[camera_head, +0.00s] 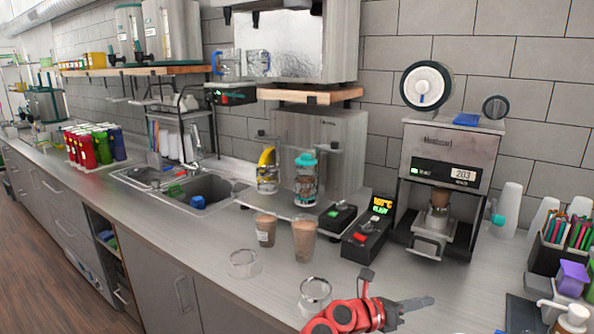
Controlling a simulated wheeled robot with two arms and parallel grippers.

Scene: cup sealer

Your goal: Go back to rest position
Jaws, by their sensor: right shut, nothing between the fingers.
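My right gripper (424,302) is low in the picture, right of centre, on its red arm. Its fingers are together and empty, over the front of the counter (200,226). My left gripper is out of view. The sealer machine (446,150) stands at the back right with a lit display. A brown-filled cup (439,199) sits in its holder. Two more brown-filled cups (304,240) stand on the counter left of my gripper. Two clear, empty-looking cups (316,293) stand nearer the front edge; the closest is beside my red arm.
A small black box with a lit display (368,236) stands left of the sealer. A sink (196,192) is at left. The counter between my gripper and the sealer is clear.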

